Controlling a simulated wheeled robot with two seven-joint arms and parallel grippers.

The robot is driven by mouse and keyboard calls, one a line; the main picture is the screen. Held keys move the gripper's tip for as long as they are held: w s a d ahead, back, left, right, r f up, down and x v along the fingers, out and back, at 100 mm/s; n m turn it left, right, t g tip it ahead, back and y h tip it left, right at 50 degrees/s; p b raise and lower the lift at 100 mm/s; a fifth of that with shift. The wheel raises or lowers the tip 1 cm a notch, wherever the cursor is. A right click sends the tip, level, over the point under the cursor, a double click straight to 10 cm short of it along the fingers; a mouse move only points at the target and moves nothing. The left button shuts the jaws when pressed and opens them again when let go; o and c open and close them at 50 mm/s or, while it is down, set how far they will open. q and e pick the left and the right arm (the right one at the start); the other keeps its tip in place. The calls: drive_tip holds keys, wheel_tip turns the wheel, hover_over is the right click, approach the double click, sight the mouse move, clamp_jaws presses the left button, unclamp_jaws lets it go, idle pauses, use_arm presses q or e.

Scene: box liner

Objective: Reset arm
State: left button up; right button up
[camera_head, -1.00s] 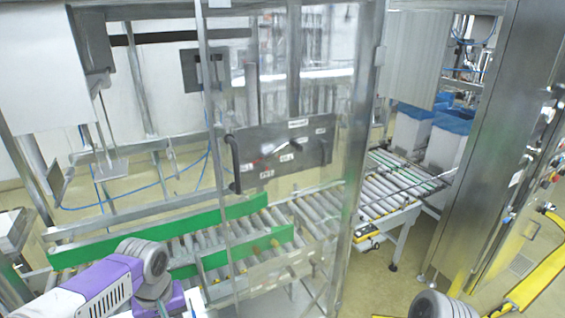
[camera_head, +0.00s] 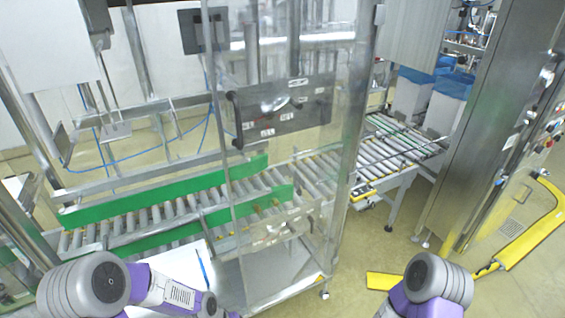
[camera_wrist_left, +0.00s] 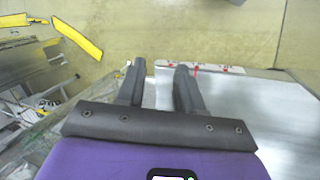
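My left arm (camera_head: 165,290) comes in at the lower left of the head view, purple and grey; its gripper is not clearly visible there. In the left wrist view my left gripper (camera_wrist_left: 158,70) has its two dark fingers apart with nothing between them. It is above a pale metal surface (camera_wrist_left: 250,105) whose edge carries small red marks. My right arm (camera_head: 428,285) shows at the bottom right of the head view, bent, with its gripper out of frame.
A roller conveyor (camera_head: 190,208) with green side rails (camera_head: 165,192) runs behind a clear guard panel (camera_head: 290,160). A steel cabinet (camera_head: 500,130) stands at the right. Blue-lined boxes (camera_head: 447,103) stand at the back. A yellow floor barrier (camera_head: 535,225) lies at right. Open floor (camera_head: 370,245) lies between.

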use_arm(q)
drive_tip(key=s+d+f, duration=0.3)
drive_tip(key=s+f, duration=0.6)
drive_tip(key=f, duration=0.1)
wheel_tip(320, 180, down, 15)
drive_tip(key=b, duration=1.5)
drive_tip(key=shift+t, duration=0.3)
